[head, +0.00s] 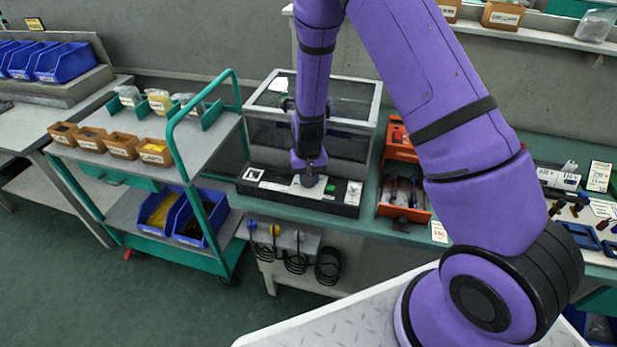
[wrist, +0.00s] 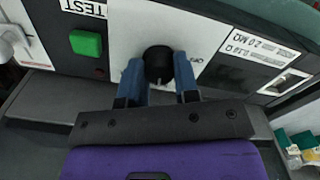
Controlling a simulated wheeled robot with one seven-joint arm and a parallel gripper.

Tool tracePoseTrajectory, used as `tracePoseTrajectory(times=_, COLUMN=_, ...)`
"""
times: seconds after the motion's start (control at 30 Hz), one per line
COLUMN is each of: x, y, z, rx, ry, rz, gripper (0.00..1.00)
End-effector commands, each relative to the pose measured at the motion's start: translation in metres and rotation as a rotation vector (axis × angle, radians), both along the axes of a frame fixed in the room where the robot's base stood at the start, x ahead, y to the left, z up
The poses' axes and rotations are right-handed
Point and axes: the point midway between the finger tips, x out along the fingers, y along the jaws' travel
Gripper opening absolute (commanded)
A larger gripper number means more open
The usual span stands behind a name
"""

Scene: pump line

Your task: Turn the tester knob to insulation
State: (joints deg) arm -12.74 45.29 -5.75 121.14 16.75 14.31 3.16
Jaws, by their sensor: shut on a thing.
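The tester (head: 262,188) is a dark box with a clear-sided chamber on the green bench, seen in the head view. Its black round knob (wrist: 158,64) sits on a white panel (wrist: 130,30) in the wrist view. My gripper (wrist: 160,80) is shut on the knob, with one blue finger at each side of it. In the head view my gripper (head: 309,172) reaches down to the tester's front panel and mostly hides the knob. A green button (wrist: 86,43) is left of the knob in the wrist view. The knob's pointer and most position labels are hidden or unreadable.
An orange tool tray (head: 418,214) stands right of the tester. A green cart (head: 225,120) with small bins is at the left. Coiled black leads (head: 296,263) hang below the bench front. Labels with resistance values (wrist: 255,45) are right of the knob.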

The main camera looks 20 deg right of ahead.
Motion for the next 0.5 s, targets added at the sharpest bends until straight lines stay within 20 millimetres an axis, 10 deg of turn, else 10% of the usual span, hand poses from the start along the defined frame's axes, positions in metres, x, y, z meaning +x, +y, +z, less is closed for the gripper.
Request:
tracePoseTrajectory(times=0.37, x=0.0003, y=0.0, z=0.0004, rx=0.0, ry=-0.001, rz=-0.005, gripper=0.05)
tracePoseTrajectory(times=0.4, x=0.0003, y=0.0, z=0.0004, rx=0.0, ry=-0.001, rz=-0.005, gripper=0.33)
tracePoseTrajectory(times=0.5, x=0.0002, y=0.0001, z=0.0003, rx=0.0, ry=-0.001, rz=-0.005, gripper=0.54)
